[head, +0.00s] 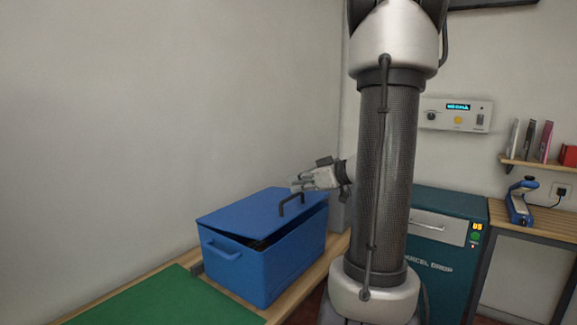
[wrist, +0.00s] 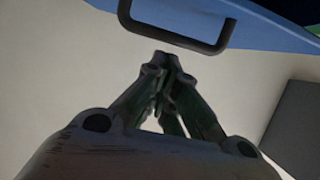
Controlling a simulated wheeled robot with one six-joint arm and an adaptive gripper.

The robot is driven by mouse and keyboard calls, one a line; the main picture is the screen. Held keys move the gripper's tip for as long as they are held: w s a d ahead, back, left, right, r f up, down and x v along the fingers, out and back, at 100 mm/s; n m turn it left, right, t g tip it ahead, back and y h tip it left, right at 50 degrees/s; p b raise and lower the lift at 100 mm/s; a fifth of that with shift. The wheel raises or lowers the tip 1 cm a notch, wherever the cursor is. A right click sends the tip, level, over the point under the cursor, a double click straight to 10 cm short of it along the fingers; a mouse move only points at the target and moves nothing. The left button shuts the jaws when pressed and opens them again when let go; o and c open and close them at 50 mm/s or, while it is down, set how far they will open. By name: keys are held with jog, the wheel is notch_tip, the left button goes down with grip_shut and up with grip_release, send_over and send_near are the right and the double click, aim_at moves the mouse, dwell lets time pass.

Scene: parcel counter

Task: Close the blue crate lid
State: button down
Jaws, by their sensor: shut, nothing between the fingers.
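The blue crate (head: 260,262) stands on the wooden counter left of my arm. Its blue lid (head: 250,212) lies tilted over the top, with a dark gap showing between lid and crate along the front. A dark handle (head: 291,203) sticks up from the lid; it also shows in the wrist view (wrist: 172,40), near the top. My gripper (head: 297,185) is shut and empty, just above the lid's handle in the head view. In the wrist view my fingertips (wrist: 160,65) point toward the handle and appear apart from it.
A green mat (head: 165,300) lies on the counter in front of the crate. A teal parcel drop cabinet (head: 445,240) stands right of my arm. A wall panel (head: 456,114), a shelf (head: 540,163) and a blue device (head: 520,201) are farther right.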

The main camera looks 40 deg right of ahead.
jog(key=shift+s+d+f, duration=0.1)
jog(key=shift+s+f, duration=0.2)
jog(key=shift+f, duration=0.5)
jog(key=shift+s+d+f, duration=0.1)
jog(key=shift+s+f, duration=0.15)
jog(key=shift+f, duration=0.55)
jog(key=shift+s+d+f, duration=0.1)
jog(key=shift+s+f, duration=0.2)
jog(key=shift+f, duration=0.5)
jog(key=shift+r, duration=0.1)
